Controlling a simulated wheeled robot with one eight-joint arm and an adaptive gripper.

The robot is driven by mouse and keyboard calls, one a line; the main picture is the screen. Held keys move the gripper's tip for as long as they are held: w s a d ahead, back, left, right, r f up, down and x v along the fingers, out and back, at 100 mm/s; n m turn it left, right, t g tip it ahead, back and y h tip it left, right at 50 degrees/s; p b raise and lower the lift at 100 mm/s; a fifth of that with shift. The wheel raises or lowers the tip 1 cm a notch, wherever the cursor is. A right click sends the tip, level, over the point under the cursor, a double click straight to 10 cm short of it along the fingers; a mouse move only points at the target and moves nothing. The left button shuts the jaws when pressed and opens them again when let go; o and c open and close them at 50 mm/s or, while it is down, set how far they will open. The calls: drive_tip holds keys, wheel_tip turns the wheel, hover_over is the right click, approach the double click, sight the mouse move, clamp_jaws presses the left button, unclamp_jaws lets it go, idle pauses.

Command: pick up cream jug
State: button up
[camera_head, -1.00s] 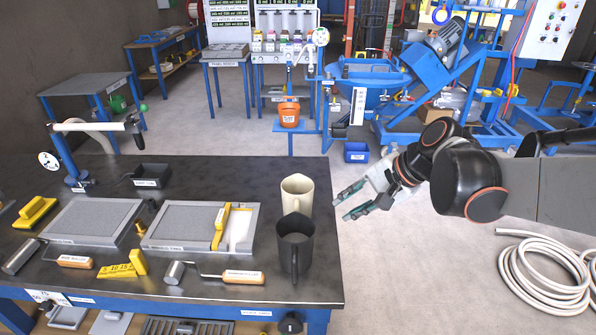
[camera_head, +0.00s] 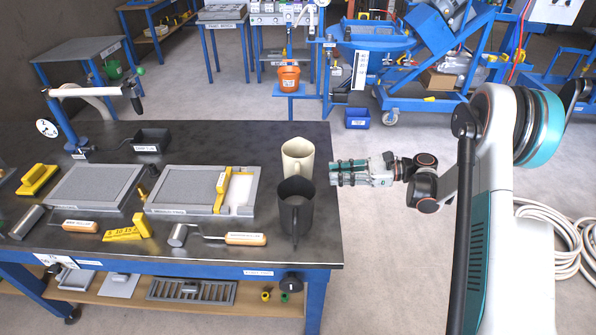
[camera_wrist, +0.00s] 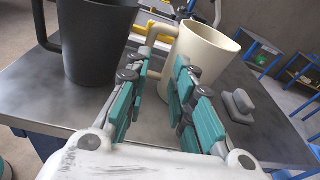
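The cream jug (camera_head: 297,158) stands upright near the right edge of the dark table (camera_head: 210,140), behind the dark grey jug (camera_head: 296,212). My gripper (camera_head: 332,173) is level and points left at the cream jug from just off the table's right edge. In the wrist view the teal-padded fingers (camera_wrist: 162,62) are open, with nothing held between them. The cream jug (camera_wrist: 210,52) is ahead, partly covered by the right finger, its handle showing toward the gap between the fingers. The dark grey jug (camera_wrist: 95,40) stands left of the left finger.
A wooden-handled tool (camera_head: 245,239) lies by the front edge. A black box (camera_head: 152,140) is farther back.

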sight(298, 170)
wheel_tip(298, 170, down, 4)
drive_tip(key=s+d+y, duration=0.1)
drive_tip(key=y, duration=0.1)
drive_tip(key=shift+m+g, duration=0.4)
drive_tip(key=a+b, duration=0.2)
drive_tip(key=a, duration=0.6)
drive_tip(key=shift+w+a+f, duration=0.1)
drive_tip(key=shift+a+f, duration=0.05)
drive_tip(key=a+b, duration=0.2)
drive_tip(key=a, duration=0.2)
drive_tip(key=shift+a+f+b, duration=0.3)
drive_tip(key=shift+a+b, duration=0.1)
drive_tip(key=shift+a+r, duration=0.1)
drive_tip(key=shift+a, duration=0.1)
clamp_jaws()
drive_tip(key=shift+r, duration=0.1)
